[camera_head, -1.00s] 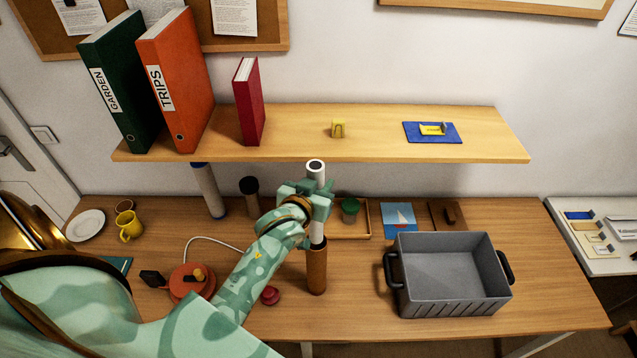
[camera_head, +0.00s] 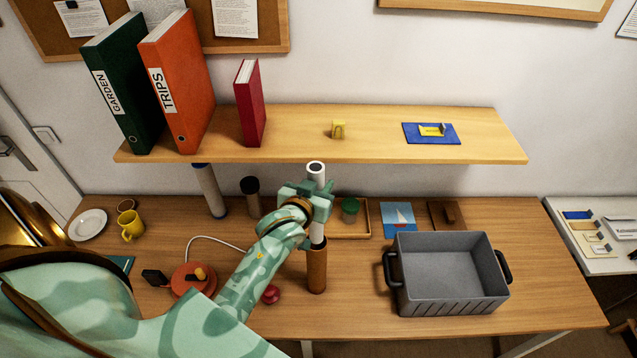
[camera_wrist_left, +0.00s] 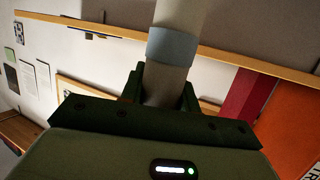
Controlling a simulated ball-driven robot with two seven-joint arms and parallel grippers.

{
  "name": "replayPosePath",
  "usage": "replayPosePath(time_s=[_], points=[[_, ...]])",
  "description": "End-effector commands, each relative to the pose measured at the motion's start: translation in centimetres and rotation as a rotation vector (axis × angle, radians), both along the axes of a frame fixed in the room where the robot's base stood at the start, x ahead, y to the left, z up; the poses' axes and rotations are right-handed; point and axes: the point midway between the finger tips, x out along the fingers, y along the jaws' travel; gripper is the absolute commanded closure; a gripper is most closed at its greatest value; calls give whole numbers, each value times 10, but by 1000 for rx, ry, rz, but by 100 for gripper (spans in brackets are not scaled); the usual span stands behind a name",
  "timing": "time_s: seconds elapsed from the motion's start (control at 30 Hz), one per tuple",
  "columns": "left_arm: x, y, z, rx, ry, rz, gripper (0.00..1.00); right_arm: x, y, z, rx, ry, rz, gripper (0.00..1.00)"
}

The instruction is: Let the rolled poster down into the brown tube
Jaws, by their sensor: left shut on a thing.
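The rolled poster (camera_head: 316,175) is a white roll with a dark open end, standing upright in the head view. My left gripper (camera_head: 316,200) is shut on it around its middle. In the left wrist view the roll (camera_wrist_left: 178,25), with a grey band, stands between the fingers of my left gripper (camera_wrist_left: 160,88). The brown tube (camera_head: 316,270) stands upright on the desk directly below. The roll's white lower part shows just under my gripper and meets the tube's mouth; it looks to be inside the rim, but how deep is hidden. My right gripper is not in view.
A grey crate (camera_head: 402,303) stands to the right on the desk. A shelf (camera_head: 370,149) with binders hangs behind the roll. A red round knob (camera_head: 271,294) and an orange device (camera_head: 192,279) lie left of the tube. Another tall roll (camera_head: 209,190) stands behind.

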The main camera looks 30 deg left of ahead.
Motion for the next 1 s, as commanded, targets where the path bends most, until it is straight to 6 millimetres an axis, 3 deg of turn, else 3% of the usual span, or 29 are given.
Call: replayPosePath(time_s=[1.0], points=[[0, 0, -11, 1, 0, 0, 100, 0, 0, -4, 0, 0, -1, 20]])
